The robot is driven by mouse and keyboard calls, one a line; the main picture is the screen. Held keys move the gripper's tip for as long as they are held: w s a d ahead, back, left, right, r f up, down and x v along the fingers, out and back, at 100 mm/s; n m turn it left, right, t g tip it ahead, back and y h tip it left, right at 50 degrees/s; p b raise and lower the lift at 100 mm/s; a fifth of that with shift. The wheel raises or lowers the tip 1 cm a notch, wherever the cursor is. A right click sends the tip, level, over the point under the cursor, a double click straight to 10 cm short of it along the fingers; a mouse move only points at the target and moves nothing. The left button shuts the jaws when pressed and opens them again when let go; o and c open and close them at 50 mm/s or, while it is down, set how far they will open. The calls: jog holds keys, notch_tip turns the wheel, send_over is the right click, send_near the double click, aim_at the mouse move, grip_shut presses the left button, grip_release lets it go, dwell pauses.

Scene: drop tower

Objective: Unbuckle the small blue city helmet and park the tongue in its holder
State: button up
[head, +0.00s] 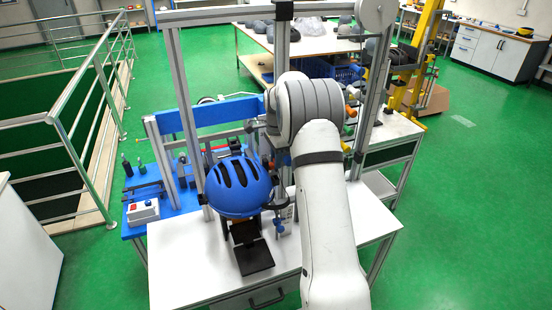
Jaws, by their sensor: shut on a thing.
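The blue city helmet (238,187), with dark vent slots, sits upright on a dark stand (250,250) inside the metal frame of the drop tower (187,95). Dark fixture parts show at both sides of the helmet. The chin strap, buckle, tongue and tongue holder cannot be made out. My arm rises in front of the tower's right side, just right of the helmet. It hides what lies behind it, and I cannot pick out my gripper.
The white bench top (183,265) is mostly bare around the stand. A small control box (143,211) with buttons and some tools stand on a blue surface at the left. A railing (85,130) is further left. A table with several helmets (312,27) stands behind.

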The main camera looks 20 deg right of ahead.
aim_at(276, 171)
jog(key=shift+f, duration=0.15)
jog(key=shift+f+b, duration=0.5)
jog(key=shift+f, duration=0.25)
jog(key=shift+f+b, duration=0.9)
jog(key=shift+f, duration=0.45)
dwell(2.0)
dwell(0.3)
jog(key=o, duration=0.8)
jog(key=shift+o, duration=0.2)
notch_tip(276, 171, up, 10)
jog(key=d+p, duration=0.3)
jog(key=p, duration=0.3)
jog(key=shift+p, duration=0.3)
dwell(0.7)
dwell(0.3)
